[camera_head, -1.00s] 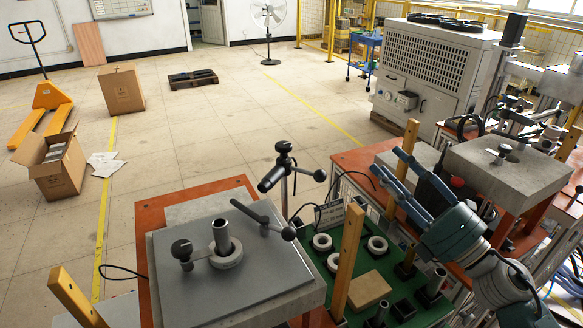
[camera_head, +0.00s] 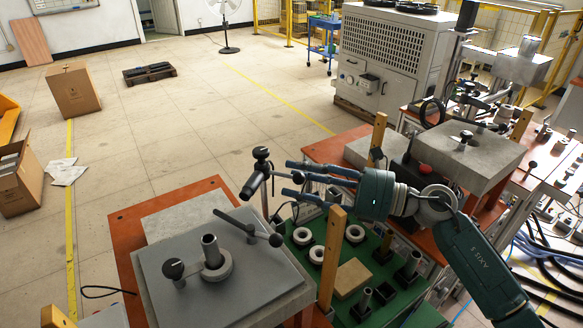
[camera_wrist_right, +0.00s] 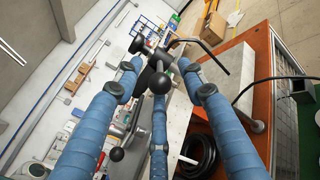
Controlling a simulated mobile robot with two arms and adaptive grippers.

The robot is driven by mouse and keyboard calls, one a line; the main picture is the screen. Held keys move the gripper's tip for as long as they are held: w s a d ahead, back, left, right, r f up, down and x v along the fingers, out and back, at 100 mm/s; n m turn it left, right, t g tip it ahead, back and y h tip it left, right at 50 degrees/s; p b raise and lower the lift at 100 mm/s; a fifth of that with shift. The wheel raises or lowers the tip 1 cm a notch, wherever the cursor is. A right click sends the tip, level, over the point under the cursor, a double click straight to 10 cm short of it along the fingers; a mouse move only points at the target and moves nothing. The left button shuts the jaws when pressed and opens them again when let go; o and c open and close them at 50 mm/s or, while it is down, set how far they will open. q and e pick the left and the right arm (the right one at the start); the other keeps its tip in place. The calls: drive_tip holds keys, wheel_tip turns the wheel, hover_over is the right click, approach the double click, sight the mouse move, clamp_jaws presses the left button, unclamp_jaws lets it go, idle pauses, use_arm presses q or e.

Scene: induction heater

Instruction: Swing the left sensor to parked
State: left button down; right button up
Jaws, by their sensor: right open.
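The left sensor (camera_head: 255,182) is a dark barrel on a slim upright post, with a black knob on top and a side arm ending in a ball knob (camera_head: 298,177). It stands behind the left grey plate and points down-left in the head view. My right gripper (camera_head: 287,177) has blue fingers spread open, reaching in from the right with the ball knob between them. In the right wrist view the sensor's clamp and knobs (camera_wrist_right: 160,83) show between the three open fingers (camera_wrist_right: 160,92). I cannot tell whether any finger touches. My left gripper is not in view.
The grey plate (camera_head: 170,250) bears a metal cylinder, a knob and a lever (camera_head: 240,224). A green board (camera_head: 300,262) with white rings and a wooden post (camera_head: 332,255) lie below my right arm. A second grey block (camera_head: 470,150) stands to the right.

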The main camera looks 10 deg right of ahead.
drive_tip(key=shift+x, duration=0.85)
drive_tip(key=shift+c, duration=0.5)
clamp_jaws()
